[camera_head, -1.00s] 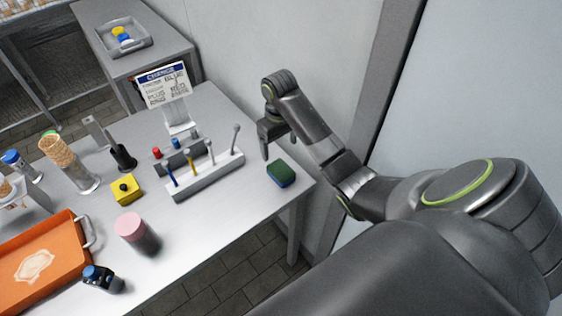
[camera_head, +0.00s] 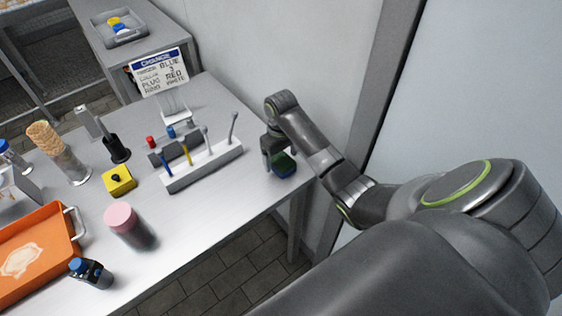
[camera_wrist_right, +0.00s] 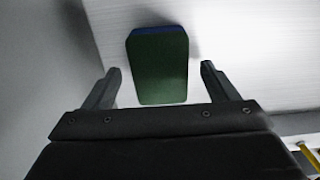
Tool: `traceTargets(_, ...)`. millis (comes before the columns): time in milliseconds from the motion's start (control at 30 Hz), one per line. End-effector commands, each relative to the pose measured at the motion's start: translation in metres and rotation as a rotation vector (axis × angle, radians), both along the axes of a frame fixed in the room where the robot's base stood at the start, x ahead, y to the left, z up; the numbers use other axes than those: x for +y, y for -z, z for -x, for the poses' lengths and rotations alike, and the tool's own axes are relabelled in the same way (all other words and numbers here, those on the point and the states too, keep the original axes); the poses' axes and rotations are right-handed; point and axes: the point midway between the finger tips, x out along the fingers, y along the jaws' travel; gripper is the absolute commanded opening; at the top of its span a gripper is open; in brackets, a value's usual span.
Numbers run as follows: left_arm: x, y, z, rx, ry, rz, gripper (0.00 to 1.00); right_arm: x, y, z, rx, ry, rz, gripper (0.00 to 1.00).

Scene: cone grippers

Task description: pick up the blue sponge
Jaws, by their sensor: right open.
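The sponge (camera_head: 284,165) lies on the grey table near its right edge, with a dark green top and a blue side. In the right wrist view the sponge (camera_wrist_right: 158,65) sits between the two fingers, nearer the left one, with a gap on both sides. My right gripper (camera_head: 279,163) is open and empty, pointing down at the sponge and partly hiding it in the head view. In the right wrist view the right gripper (camera_wrist_right: 160,84) shows both fingers spread apart. My left gripper is not in view.
A white rack (camera_head: 203,166) with several upright tools stands left of the sponge. A pink-lidded jar (camera_head: 128,226), a yellow box (camera_head: 118,180) and an orange tray (camera_head: 68,246) are further left. A wall rises close behind my right arm.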

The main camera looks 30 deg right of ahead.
Motion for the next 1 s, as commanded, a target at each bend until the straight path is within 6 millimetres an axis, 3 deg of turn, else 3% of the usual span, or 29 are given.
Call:
traceTargets(267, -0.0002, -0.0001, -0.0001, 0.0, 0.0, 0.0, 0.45, -0.0001, 0.0048, 0.0002, 0.0, -0.001, 0.001, 0.8)
traceTargets(633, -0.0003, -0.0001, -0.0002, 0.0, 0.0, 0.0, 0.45, -0.0002, 0.0044, 0.0001, 0.0, 0.0, 0.001, 0.33)
traceTargets(1000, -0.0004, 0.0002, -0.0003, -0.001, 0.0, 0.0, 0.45, -0.0004, -0.0016, -0.0007, -0.003, -0.001, 0.002, 0.32)
